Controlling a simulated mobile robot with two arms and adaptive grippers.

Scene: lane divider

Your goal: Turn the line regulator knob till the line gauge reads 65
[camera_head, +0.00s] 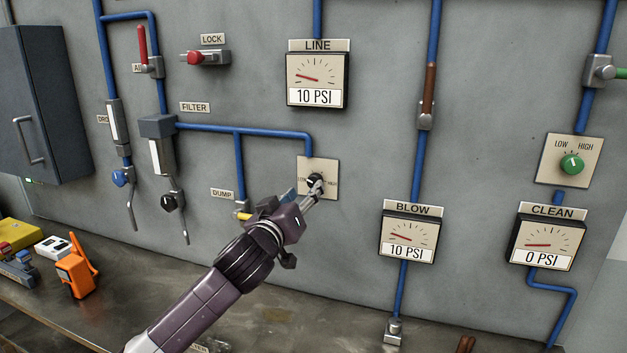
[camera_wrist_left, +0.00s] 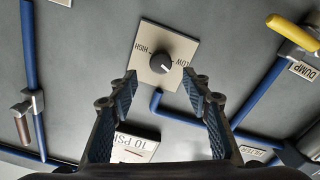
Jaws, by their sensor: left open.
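The line regulator knob (camera_wrist_left: 162,64) is round and black on a cream plate (camera_wrist_left: 176,38) marked LOW and HIGH. In the left wrist view its white pointer mark is turned toward the LOW side. In the head view the plate (camera_head: 331,164) is partly covered by my left gripper (camera_head: 318,184). The line gauge (camera_head: 317,80) reads 10 PSI. My left gripper (camera_wrist_left: 168,92) is open, with its fingers apart and the knob seen beyond and between the tips. Nothing is between the fingers. Whether a tip touches the knob cannot be told. My right gripper is not in view.
The blow gauge (camera_head: 408,238) reads 10 PSI and the clean gauge (camera_head: 546,242) 0 PSI. A green knob (camera_head: 572,164) is at the right. A yellow dump handle (camera_head: 242,215) is close to my left gripper. An orange tool (camera_head: 76,272) stands on the bench (camera_head: 150,305).

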